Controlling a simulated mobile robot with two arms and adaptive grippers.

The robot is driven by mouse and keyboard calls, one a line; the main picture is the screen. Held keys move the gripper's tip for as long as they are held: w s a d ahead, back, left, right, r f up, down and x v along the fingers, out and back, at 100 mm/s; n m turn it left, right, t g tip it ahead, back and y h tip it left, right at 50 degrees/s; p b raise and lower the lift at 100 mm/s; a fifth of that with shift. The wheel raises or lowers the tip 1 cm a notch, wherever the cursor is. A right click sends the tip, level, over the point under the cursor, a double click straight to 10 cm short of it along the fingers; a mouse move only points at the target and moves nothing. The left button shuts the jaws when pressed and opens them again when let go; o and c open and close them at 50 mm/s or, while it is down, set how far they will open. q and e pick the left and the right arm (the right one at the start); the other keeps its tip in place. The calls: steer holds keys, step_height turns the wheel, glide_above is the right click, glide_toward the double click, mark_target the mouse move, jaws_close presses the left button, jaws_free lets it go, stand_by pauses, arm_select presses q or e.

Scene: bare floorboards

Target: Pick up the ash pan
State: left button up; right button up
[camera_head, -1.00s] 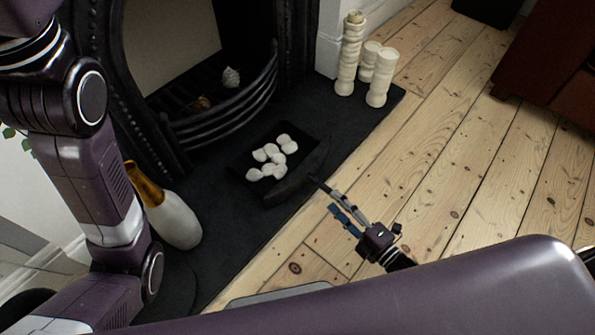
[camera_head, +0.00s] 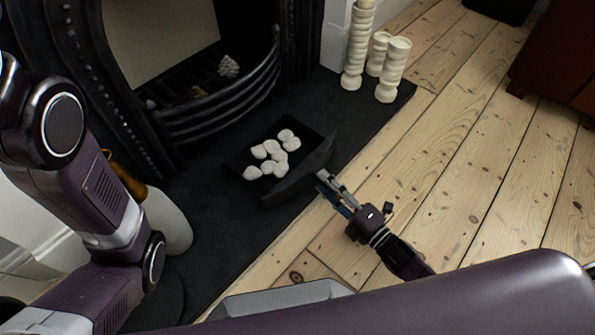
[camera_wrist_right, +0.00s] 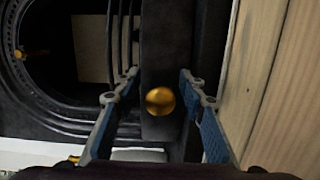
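The black ash pan (camera_head: 303,176) lies on the dark hearth with several white stones (camera_head: 270,158) in it. Its curved front panel faces my right gripper (camera_head: 325,184). The right gripper is close to that panel, low over the hearth's edge. In the right wrist view, its two blue-backed fingers (camera_wrist_right: 157,88) are spread apart. A round brass knob (camera_wrist_right: 160,101) shows between them, in front of the pan's dark front panel (camera_wrist_right: 161,50). Contact between fingers and knob does not show. My left arm is at the left of the head view, but its gripper is out of view.
The black fireplace with a curved grate (camera_head: 225,105) stands behind the pan. Pale candlesticks (camera_head: 393,70) stand at the hearth's far right corner. A white and gold vase (camera_head: 170,222) is partly hidden by my left arm. Bare floorboards (camera_head: 445,160) lie open to the right.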

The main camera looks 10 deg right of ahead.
steer(key=shift+x, duration=0.9)
jaws_close()
steer(key=shift+r, duration=0.15)
